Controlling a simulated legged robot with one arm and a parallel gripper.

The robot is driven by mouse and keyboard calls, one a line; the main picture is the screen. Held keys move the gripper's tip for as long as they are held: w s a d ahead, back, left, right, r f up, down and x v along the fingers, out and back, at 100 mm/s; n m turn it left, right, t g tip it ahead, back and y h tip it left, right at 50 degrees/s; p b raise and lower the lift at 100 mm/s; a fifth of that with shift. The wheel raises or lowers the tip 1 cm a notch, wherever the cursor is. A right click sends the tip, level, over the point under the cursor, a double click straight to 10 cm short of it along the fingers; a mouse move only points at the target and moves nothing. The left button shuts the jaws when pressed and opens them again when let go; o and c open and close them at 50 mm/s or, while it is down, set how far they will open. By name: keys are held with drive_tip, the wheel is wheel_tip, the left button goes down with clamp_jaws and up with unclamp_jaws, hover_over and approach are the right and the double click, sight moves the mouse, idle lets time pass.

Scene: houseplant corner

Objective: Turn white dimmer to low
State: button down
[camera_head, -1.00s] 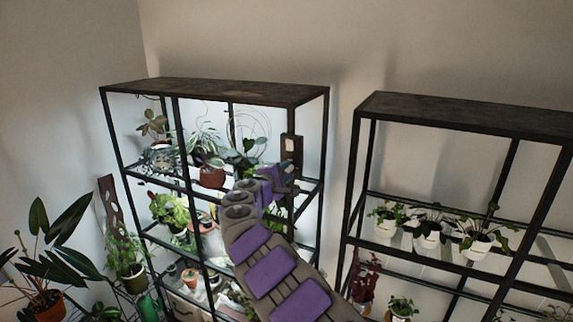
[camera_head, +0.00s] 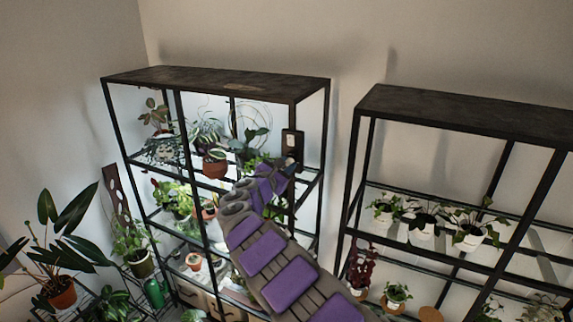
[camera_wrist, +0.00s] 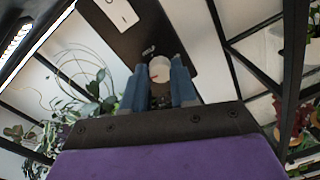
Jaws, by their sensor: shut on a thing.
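The white dimmer is a round knob (camera_wrist: 159,69) with a small red mark, low on a dark upright plate (camera_wrist: 140,30). In the wrist view it sits between the blue fingertips of my gripper (camera_wrist: 158,84), which is shut on it. The plate also shows in the head view (camera_head: 293,138), fixed at the right front of the left shelf rack. There my gripper (camera_head: 290,167) is at the plate's lower part and hides the knob.
A white rectangular switch (camera_wrist: 121,12) is on the same plate above the knob. The left rack (camera_head: 215,83) holds several potted plants under lights, close beside my arm. A second rack (camera_head: 470,118) stands to the right. A leafy plant in an orange pot (camera_head: 62,294) is at far left.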

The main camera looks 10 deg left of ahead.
drive_tip(key=shift+a+f+n, duration=0.1)
drive_tip(key=shift+f+n, duration=0.3)
drive_tip(key=shift+n, duration=0.6)
drive_tip(key=c, duration=1.2)
unclamp_jaws()
drive_tip(key=shift+c, duration=0.2)
drive_tip(key=o, duration=0.4)
drive_tip(key=shift+w+a, duration=0.1)
drive_tip(key=shift+a, duration=0.1)
drive_tip(key=shift+c, duration=0.2)
drive_tip(key=shift+r, duration=0.15)
drive_tip(key=shift+d, duration=0.1)
drive_tip(key=shift+s+a, duration=0.2)
drive_tip(key=shift+s, duration=0.45)
drive_tip(key=b+v, duration=0.3)
drive_tip(key=v, duration=1.3)
drive_tip(key=shift+a, duration=0.2)
